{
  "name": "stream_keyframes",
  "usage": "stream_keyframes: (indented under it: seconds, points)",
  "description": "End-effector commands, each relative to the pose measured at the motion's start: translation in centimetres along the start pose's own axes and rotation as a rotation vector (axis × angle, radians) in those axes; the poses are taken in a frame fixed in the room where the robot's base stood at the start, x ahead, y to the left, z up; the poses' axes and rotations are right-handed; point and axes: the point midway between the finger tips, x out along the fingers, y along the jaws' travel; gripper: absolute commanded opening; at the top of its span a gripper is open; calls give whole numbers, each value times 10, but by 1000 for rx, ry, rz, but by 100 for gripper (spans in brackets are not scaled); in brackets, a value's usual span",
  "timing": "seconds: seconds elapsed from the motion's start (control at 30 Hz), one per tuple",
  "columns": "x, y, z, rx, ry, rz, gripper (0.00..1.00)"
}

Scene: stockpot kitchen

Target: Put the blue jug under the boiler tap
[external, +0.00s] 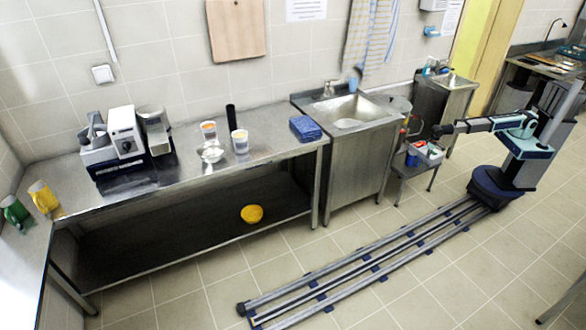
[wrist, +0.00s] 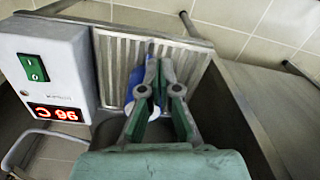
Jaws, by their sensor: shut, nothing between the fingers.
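In the wrist view, a blue object (wrist: 134,84) with a whitish curved edge shows behind my gripper's fingers. It looks like the blue jug, but the fingers hide much of it. My gripper (wrist: 159,68) is shut and empty, in front of it in that view. I see no tap clearly.
The cart (external: 395,164) stands between the sink (external: 345,117) and a smaller basin unit. A ribbed metal surface (wrist: 112,55) lies beside the white box. A long steel table (external: 180,184) stands left. Open floor lies around the rail (external: 370,262).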

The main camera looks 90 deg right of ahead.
Motion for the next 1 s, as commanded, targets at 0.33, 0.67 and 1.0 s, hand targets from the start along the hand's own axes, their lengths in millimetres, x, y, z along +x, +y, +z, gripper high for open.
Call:
stream_keyframes:
  seconds: [0.33, 0.67, 1.0]
  points:
    - [7, 4, 2, 241, -16, 28, 0]
    - [54, 5, 3, 241, -17, 30, 0]
    - [104, 8, -8, 243, -15, 26, 0]
